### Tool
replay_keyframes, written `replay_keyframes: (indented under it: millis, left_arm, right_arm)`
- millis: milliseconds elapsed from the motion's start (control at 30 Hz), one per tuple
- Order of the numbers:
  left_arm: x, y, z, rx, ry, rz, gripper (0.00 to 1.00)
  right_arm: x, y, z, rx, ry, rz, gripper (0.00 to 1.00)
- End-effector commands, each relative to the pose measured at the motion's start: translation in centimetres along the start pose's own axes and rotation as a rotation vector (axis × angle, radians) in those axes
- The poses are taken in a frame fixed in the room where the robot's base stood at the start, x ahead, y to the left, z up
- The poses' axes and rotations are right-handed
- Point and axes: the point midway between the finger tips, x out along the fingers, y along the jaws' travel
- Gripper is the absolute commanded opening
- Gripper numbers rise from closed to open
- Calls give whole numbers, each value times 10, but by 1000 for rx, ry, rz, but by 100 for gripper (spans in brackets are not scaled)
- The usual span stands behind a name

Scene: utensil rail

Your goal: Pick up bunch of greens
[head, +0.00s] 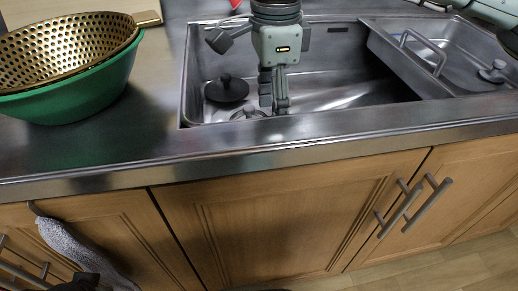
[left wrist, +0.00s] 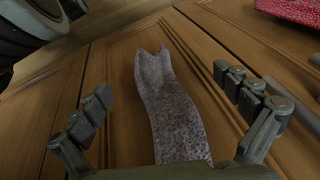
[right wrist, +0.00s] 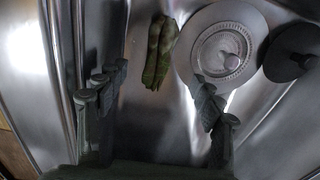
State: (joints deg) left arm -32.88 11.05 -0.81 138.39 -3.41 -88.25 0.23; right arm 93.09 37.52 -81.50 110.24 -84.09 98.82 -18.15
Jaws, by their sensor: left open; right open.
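The bunch of greens (right wrist: 160,50) lies in the sink, a narrow green bundle beside the round drain strainer in the right wrist view. I cannot make it out in the head view, where my right arm covers part of the sink. My right gripper (right wrist: 160,78) is open, with the greens showing beyond and between its fingertips; no contact is visible. In the head view the right gripper (head: 273,98) points down into the sink. My left gripper (left wrist: 163,82) is open before the cabinet doors, with a grey speckled cloth (left wrist: 170,110) showing between its fingers.
The steel sink rim (head: 330,132) surrounds the right gripper. A drain strainer (right wrist: 222,50) and a dark round lid-like piece with a knob (right wrist: 290,55) are near the greens. A green bowl (head: 85,98) with a gold colander (head: 65,50) stands on the counter at left.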

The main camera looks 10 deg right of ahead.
Motion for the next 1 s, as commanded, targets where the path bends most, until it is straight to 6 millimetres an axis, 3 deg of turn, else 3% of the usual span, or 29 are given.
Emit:
replay_keyframes:
  millis: [600,867,1000]
  left_arm:
    - [9,2,-1,1,-3,5,100]
    - [10,2,0,2,-5,5,100]
    - [10,2,0,2,-4,5,100]
  right_arm:
    - [74,3,-4,0,1,3,67]
    - [77,2,-3,0,0,1,67]
    - [77,2,-3,0,0,1,51]
